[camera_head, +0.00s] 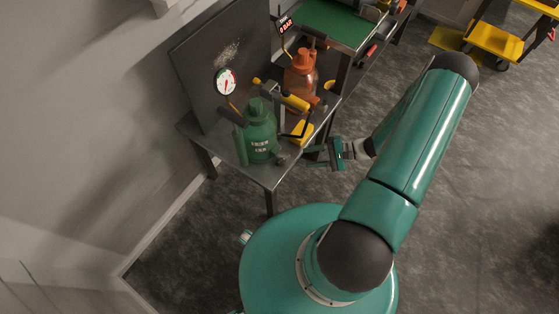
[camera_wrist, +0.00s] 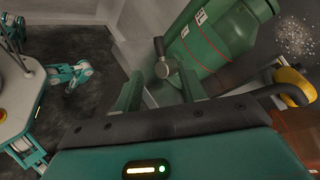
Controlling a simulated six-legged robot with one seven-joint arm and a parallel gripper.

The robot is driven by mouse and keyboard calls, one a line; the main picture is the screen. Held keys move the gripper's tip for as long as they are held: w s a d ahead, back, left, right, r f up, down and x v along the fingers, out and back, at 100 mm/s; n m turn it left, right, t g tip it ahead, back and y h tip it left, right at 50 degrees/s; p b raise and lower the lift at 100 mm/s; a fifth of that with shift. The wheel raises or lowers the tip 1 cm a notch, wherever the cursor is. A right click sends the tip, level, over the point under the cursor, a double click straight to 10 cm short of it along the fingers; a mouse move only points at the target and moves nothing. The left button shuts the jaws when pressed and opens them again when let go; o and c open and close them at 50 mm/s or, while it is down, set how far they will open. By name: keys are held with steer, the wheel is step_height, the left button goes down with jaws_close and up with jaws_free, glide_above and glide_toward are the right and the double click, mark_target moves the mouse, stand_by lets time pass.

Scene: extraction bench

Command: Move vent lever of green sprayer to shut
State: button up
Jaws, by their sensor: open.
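The green sprayer (camera_head: 258,140) stands near the front corner of the grey bench (camera_head: 262,178). It fills the upper right of the wrist view (camera_wrist: 228,42), tilted in the picture, with white and red labels. A vent lever (camera_wrist: 161,58) with a dark handle and a round metal hub sticks out at its side. My gripper (camera_head: 318,154) is open and empty, just right of the sprayer beyond the bench edge. In the wrist view my gripper (camera_wrist: 160,88) has its two fingers apart, with the lever ahead between them; no contact shows. The lever's marked positions cannot be read.
An orange sprayer (camera_head: 301,78) stands behind the green one, with yellow-handled parts (camera_head: 293,102) between them. A round gauge (camera_head: 226,82) and a grey back panel (camera_head: 212,50) rise at the left. A small display (camera_head: 286,25) reads 0 BAR.

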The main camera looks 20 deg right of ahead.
mark_target(282, 159)
steer(key=x, duration=1.1)
steer(key=shift+w+a+f, duration=0.1)
steer(key=shift+a, duration=0.15)
jaws_close()
steer(key=m, duration=0.1)
steer(key=y, duration=0.1)
steer(key=r+m+y, duration=0.1)
steer(key=shift+w+d+m, duration=0.3)
steer(key=shift+d, duration=0.1)
steer(key=shift+w+d+r+m+t+y, duration=0.1)
steer(key=shift+d+m+t+y, duration=0.05)
steer(key=shift+m+y, duration=0.4)
steer(key=shift+w+d+r+m+t+y, duration=0.1)
steer(key=shift+d+r+m+t+y, duration=0.1)
steer(key=shift+m+y, duration=0.3)
steer(key=m+t+y, duration=0.1)
steer(key=m, duration=0.1)
steer(key=w+d+m+t+y, duration=0.1)
steer(key=m, duration=0.2)
steer(key=shift+d+r+m+t, duration=0.15)
steer(key=shift+d+m+t, duration=0.1)
steer(key=shift+y, duration=0.25)
steer(key=shift+w, duration=0.1)
